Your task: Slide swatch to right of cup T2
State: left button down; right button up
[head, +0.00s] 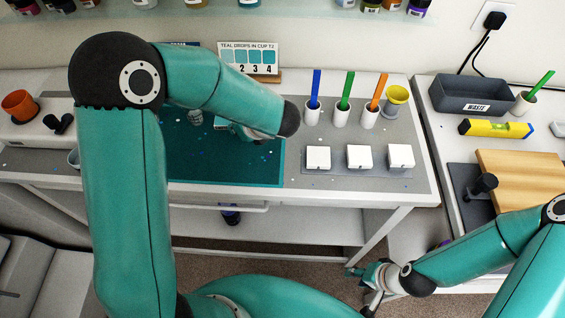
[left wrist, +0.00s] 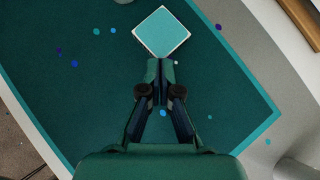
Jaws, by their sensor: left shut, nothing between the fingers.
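The swatch (left wrist: 162,32) is a light teal square with pale edges, lying on the dark teal mat (left wrist: 95,90) in the left wrist view. My left gripper (left wrist: 161,66) is shut and empty, its tips right at the swatch's near corner; I cannot tell whether they touch. My right gripper (head: 368,278) hangs low, before the bench.
A card (head: 248,59) reading "TEAL DROPS IN CUP T2" stands behind the mat. White cups with blue, green and orange sticks (head: 349,92) and white blocks (head: 360,156) stand to the right. Coloured drops dot the mat. A grey bin (head: 470,96) is on the right bench.

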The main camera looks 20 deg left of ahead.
pick_arm(q)
jog(key=shift+d, duration=0.15)
jog(key=shift+s+d+f, duration=0.1)
jog(key=shift+d, duration=0.15)
jog(key=d, duration=0.2)
jog(key=s+d, duration=0.1)
jog(key=shift+s+d+r, duration=0.1)
jog(key=shift+d+r, duration=0.2)
jog(key=shift+d, duration=0.05)
jog(key=b+v, duration=0.1)
jog(key=v, duration=0.8)
jog(key=shift+s, duration=0.15)
